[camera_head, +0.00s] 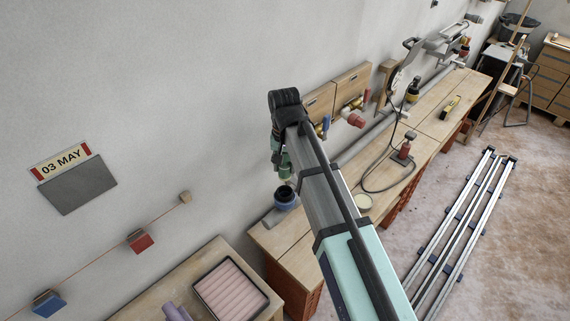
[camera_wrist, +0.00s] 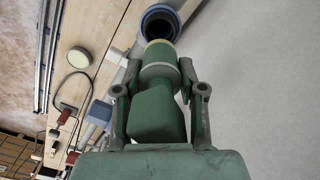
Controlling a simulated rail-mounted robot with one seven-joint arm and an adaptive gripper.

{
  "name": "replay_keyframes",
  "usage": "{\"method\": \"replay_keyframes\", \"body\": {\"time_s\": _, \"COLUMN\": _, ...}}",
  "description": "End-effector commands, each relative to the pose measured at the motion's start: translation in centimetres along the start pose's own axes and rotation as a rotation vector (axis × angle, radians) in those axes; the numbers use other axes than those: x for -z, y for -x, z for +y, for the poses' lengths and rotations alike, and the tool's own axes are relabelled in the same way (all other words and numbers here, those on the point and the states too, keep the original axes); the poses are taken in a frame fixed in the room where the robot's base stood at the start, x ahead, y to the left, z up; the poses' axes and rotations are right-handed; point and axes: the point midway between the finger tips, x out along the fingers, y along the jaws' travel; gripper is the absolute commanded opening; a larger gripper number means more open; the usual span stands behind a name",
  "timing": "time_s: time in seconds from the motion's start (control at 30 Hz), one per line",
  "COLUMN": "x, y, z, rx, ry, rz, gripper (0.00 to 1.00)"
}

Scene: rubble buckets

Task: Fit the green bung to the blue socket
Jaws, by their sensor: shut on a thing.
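My gripper (camera_wrist: 160,95) is shut on the green bung (camera_wrist: 155,112), with a finger on each side of it. In the wrist view the bung's pale banded end points at the blue socket (camera_wrist: 160,22), a ring with a dark open bore. The bung's end overlaps the near rim of the socket in this view; I cannot tell whether they touch. In the head view the socket (camera_head: 286,197) sits at the near left end of the bench, close to the wall. My gripper (camera_head: 283,165) is above it, with the bung partly hidden.
The wooden bench (camera_head: 290,245) runs along the wall. A round pale lid or dish (camera_head: 362,202), a red-handled tool (camera_head: 405,148) and a dark cable lie on it. A pink-lined tray (camera_head: 230,290) is on a nearer table. Rails (camera_head: 460,215) lie on the floor.

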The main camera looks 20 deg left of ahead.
Motion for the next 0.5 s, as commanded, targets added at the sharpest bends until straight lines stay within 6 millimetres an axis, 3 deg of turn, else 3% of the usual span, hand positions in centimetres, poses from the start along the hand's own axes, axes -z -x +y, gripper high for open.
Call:
{"method": "replay_keyframes", "body": {"time_s": 0.1, "x": 0.0, "y": 0.1, "z": 0.0, "rx": 0.0, "ry": 0.0, "rz": -0.001, "gripper": 0.04}}
{"method": "replay_keyframes", "body": {"time_s": 0.5, "x": 0.0, "y": -3.5, "z": 0.0, "rx": 0.0, "ry": 0.0, "rz": -0.001, "gripper": 0.04}}
